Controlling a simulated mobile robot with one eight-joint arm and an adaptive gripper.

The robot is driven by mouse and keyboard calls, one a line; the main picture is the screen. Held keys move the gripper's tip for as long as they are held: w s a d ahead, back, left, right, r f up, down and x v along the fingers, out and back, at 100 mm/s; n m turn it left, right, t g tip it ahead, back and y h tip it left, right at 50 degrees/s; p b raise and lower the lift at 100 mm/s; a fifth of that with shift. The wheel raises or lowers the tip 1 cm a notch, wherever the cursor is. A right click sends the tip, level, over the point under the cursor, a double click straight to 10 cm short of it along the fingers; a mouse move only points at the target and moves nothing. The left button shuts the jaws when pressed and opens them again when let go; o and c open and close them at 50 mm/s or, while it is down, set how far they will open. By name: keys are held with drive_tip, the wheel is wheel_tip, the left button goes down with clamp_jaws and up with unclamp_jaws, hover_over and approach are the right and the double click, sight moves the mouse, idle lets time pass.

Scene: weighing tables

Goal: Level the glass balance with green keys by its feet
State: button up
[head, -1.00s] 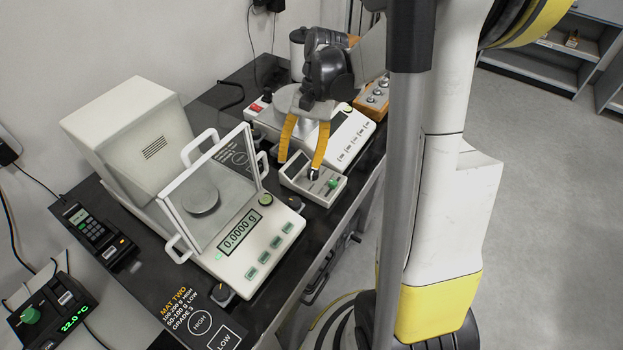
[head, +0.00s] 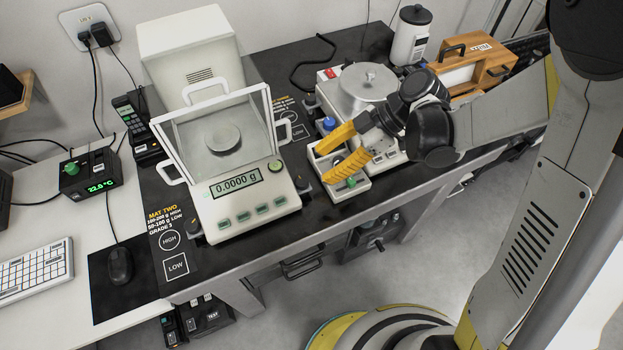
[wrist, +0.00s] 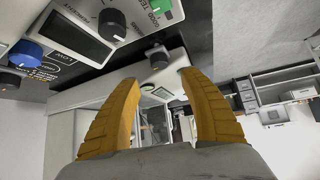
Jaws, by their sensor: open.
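The glass balance with green keys (head: 245,213) stands on the dark table in the head view, its display reading 0.0000 g. A round green-centred level (head: 275,165) is at the right of its front panel; its bubble is too small to read. A dark front foot knob (head: 195,228) shows at its left corner and another (head: 303,186) at its right corner. My gripper (head: 323,163) is open and empty, pointing left over the small knobbed box, right of the balance. In the wrist view my gripper (wrist: 158,80) has a dark knob (wrist: 157,56) just beyond its fingertips.
A small white box with a green knob (head: 351,182) lies under my fingers. A second balance with a round steel pan (head: 368,83) stands behind it. A wooden case (head: 487,68) and a lidded canister (head: 411,38) are at the back right. A mouse (head: 119,265) lies at left.

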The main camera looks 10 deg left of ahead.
sight(302, 181)
drive_tip(key=b+x, duration=0.2)
drive_tip(key=x, duration=0.6)
drive_tip(key=shift+b, duration=0.35)
clamp_jaws()
